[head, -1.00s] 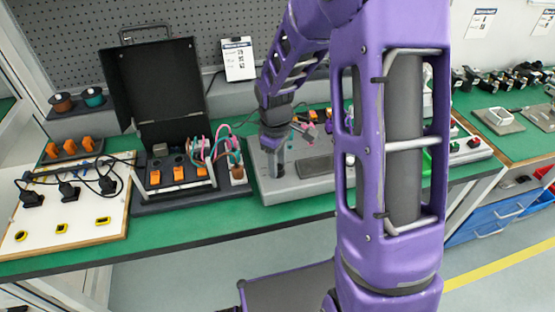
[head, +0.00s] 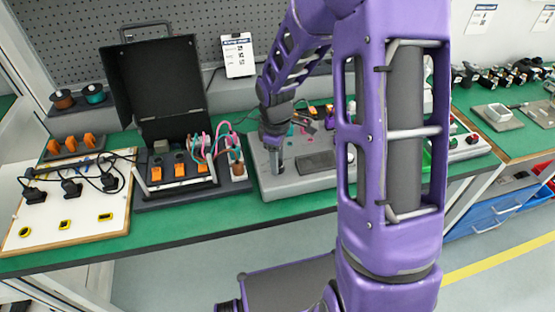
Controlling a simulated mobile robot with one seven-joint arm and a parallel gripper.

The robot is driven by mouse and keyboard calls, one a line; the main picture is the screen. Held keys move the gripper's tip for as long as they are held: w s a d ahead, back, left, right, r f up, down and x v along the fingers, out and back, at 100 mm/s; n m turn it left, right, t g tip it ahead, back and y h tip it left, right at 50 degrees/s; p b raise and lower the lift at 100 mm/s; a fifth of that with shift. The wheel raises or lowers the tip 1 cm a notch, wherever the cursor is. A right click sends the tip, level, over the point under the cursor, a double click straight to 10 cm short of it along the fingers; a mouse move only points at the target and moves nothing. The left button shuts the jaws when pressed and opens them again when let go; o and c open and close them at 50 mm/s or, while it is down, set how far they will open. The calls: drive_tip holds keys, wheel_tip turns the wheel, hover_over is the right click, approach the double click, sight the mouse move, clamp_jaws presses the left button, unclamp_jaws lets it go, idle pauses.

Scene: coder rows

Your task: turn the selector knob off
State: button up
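A low grey control panel (head: 268,185) with a dark rectangular plate (head: 314,161) stands on the green bench. My gripper (head: 277,168) points down at the left part of this panel, its tip at or just above the surface. The fingers are small and seen edge-on, so I cannot tell whether they are open or shut, or touch anything. I cannot make out the selector knob; the gripper and my arm cover parts of the panel. A small round light-and-dark part (head: 350,158) shows at the panel's right, partly behind my arm.
Left of the panel stands an open black case (head: 157,84) with orange switches and looped cables. A white board (head: 43,226) with black plugs lies further left. A printed card (head: 238,56) hangs behind. My purple arm hides the bench's right middle.

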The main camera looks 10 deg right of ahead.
drive_tip(key=o, duration=0.3)
wheel_tip(320, 180, up, 17)
drive_tip(key=p, duration=0.2)
drive_tip(key=shift+s+a+r, duration=0.2)
drive_tip(key=shift+s+a, duration=0.05)
drive_tip(key=shift+s, duration=0.2)
